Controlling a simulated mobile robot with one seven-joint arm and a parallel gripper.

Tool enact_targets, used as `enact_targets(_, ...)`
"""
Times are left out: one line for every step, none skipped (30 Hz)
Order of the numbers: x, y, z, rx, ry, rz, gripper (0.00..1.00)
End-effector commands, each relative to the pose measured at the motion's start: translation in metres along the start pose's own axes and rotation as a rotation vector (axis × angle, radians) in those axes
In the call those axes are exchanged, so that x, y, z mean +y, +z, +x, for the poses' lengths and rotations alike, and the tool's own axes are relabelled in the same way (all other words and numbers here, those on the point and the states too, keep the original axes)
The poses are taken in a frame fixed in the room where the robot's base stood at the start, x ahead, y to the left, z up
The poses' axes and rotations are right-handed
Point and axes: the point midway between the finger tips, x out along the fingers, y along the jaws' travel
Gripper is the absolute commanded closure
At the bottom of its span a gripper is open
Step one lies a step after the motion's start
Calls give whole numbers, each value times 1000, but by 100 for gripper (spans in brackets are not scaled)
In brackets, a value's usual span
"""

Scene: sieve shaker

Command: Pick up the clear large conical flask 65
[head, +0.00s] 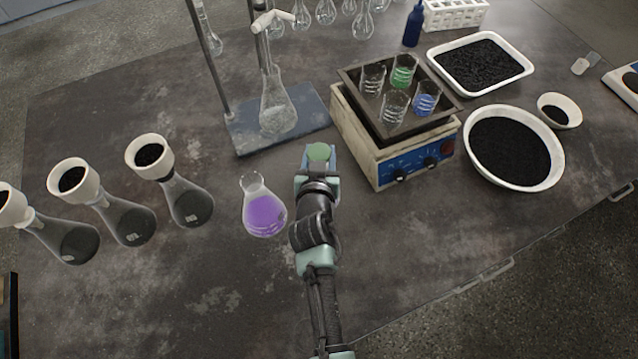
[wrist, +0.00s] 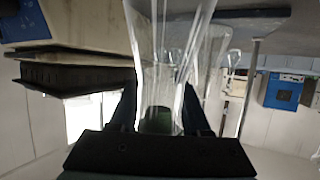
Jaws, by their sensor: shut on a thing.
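The clear conical flask (wrist: 172,45) shows in the wrist view between my fingers, its glass flaring away toward the top of the picture. A green round piece (head: 319,152) shows at the gripper's tip in the head view, and green also shows low between the fingers in the wrist view. My gripper (head: 318,168) is shut on the flask's narrower part. In the head view the flask's body is mostly hidden or too clear to make out. I cannot tell whether its base touches the table.
A purple-filled flask (head: 264,208) stands close to the left of my arm. The beige shaker (head: 385,158) with several beakers is just right and behind. A stand with a blue base (head: 300,128) stands behind. Flasks with funnels (head: 190,200) are left; white bowls are right. The front table is clear.

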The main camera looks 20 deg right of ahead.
Motion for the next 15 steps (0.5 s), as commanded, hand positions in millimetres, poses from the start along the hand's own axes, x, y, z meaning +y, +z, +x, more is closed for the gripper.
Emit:
enact_targets(0, 0, 0, 0, 0, 0, 88)
enact_targets(0, 0, 0, 0, 0, 0, 93)
enact_targets(0, 0, 0, 0, 0, 0, 100)
enact_targets(0, 0, 0, 0, 0, 0, 100)
enact_targets(0, 0, 0, 0, 0, 0, 100)
enact_targets(0, 0, 0, 0, 0, 0, 100)
enact_targets(0, 0, 0, 0, 0, 0, 100)
enact_targets(0, 0, 0, 0, 0, 0, 100)
enact_targets(0, 0, 0, 0, 0, 0, 100)
enact_targets(0, 0, 0, 0, 0, 0, 100)
enact_targets(0, 0, 0, -1, 0, 0, 100)
enact_targets(0, 0, 0, -1, 0, 0, 100)
enact_targets(0, 0, 0, -1, 0, 0, 100)
enact_targets(0, 0, 0, -1, 0, 0, 100)
enact_targets(0, 0, 0, -1, 0, 0, 100)
